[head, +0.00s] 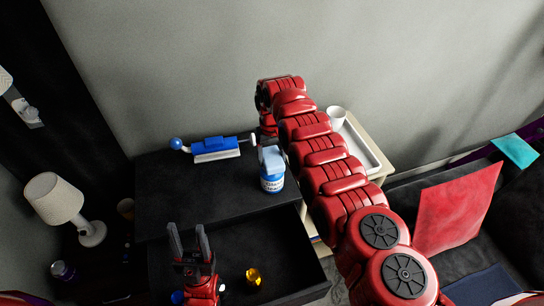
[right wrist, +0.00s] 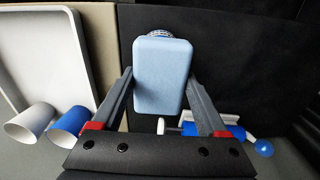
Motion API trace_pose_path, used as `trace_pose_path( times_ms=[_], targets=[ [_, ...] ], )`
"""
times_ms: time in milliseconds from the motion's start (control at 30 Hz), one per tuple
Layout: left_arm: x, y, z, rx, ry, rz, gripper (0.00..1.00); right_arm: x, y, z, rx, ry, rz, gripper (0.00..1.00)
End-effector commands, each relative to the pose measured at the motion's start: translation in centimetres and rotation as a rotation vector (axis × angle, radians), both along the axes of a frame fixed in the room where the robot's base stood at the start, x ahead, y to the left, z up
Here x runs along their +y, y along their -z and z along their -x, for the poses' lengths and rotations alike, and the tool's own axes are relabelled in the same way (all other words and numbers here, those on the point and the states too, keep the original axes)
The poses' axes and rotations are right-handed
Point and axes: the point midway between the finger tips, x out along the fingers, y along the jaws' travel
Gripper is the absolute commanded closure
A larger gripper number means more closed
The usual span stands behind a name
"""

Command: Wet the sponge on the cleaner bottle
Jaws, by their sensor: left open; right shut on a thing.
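The light blue sponge (head: 271,157) is at the top of the cleaner bottle (head: 271,183), a blue and white labelled bottle standing upright on the black cabinet top. My right gripper (right wrist: 160,82) is shut on the sponge (right wrist: 163,75), one finger on each side. In the right wrist view the bottle's top (right wrist: 160,33) peeks out past the sponge's far end; the rest is hidden. I cannot tell whether sponge and bottle touch. In the head view my right arm partly hides the right gripper. My left gripper (head: 188,242) is open and empty over the open drawer, apart from the bottle.
A blue and white item (head: 214,148) with a blue ball lies left of the bottle. The open drawer (head: 285,243) holds a small amber object (head: 253,276). A white cup (head: 336,116) is by a white tray (head: 363,150) at right. A lamp (head: 56,203) stands left.

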Motion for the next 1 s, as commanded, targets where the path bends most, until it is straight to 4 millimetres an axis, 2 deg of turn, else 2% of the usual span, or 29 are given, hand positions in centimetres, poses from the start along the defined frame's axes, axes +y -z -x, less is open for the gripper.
trace_pose_path(
  times_ms=[233, 467, 1000],
  targets=[
    [0.0, -0.4, 0.0, 0.000, 0.000, 0.000, 0.50, 0.0, -0.4, 0.1, 0.004, 0.000, 0.001, 0.68],
    [0.0, -1.7, 0.0, 0.000, 0.000, 0.000, 0.50, 0.0, -2.5, 0.1, 0.003, 0.000, 0.001, 0.68],
    [0.0, -2.2, 0.0, 0.000, 0.000, 0.000, 0.50, 0.0, -6.8, 0.0, 0.000, 0.000, 0.000, 0.68]
  ],
)
